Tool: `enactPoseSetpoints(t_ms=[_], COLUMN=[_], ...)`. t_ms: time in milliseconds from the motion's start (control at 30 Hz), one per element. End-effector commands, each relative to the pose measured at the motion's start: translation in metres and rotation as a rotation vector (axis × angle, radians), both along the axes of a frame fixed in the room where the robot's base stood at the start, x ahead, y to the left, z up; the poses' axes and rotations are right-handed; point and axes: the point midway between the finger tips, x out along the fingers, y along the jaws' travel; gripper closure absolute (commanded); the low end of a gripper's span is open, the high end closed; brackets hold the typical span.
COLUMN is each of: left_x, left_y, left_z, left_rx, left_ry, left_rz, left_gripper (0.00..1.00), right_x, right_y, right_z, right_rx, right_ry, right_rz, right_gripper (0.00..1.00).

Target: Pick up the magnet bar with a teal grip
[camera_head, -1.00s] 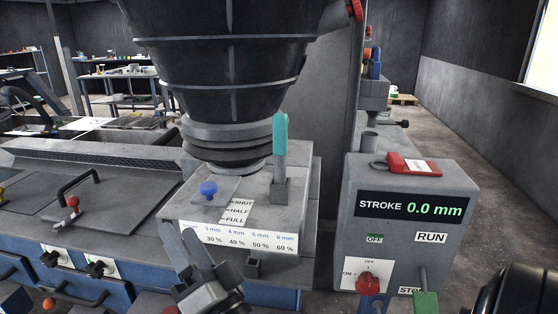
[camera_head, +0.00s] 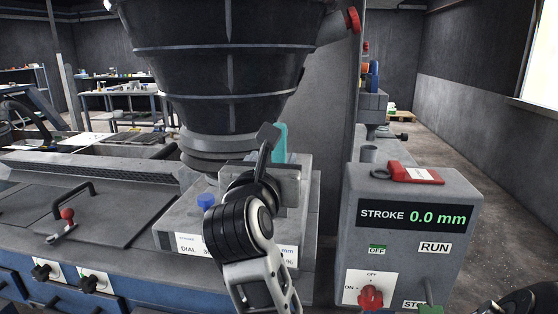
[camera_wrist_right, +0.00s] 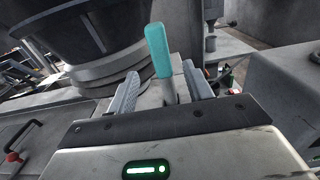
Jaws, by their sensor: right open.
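The magnet bar's teal grip (camera_head: 280,144) stands upright behind my right gripper in the head view, at the corner of the grey feeder block beneath the black hopper. In the right wrist view the teal grip (camera_wrist_right: 159,50) with its grey lower bar rises between the two fingers, tilted slightly. My right gripper (camera_wrist_right: 162,85) is open, one finger on each side of the bar, with gaps showing. In the head view my right gripper (camera_head: 275,178) hides the bar's lower part and its socket. My left gripper is not in view.
The black hopper (camera_head: 220,70) hangs close behind the bar. A grey control box (camera_head: 410,240) reading STROKE 0.0 mm stands to the right, with a red item (camera_head: 408,172) on top. A blue knob (camera_head: 206,201) sits on the block left of my gripper.

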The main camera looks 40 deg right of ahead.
Motion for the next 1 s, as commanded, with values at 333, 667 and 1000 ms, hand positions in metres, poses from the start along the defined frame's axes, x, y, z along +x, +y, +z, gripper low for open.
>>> enactPoseSetpoints(t_ms=[333,667,1000], left_x=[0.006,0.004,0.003], left_y=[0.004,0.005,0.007], left_z=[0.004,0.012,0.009], left_rx=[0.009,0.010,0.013], left_ry=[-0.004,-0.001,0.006], left_rz=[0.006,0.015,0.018], left_gripper=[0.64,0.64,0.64], right_x=[0.026,0.052,0.057], right_y=[-0.033,-0.068,-0.074], right_z=[0.001,0.002,0.000], right_rx=[-0.002,-0.005,-0.002], right_ry=[0.001,0.003,0.001], right_rz=[0.000,-0.003,-0.002], right_gripper=[0.49,0.49,0.52])
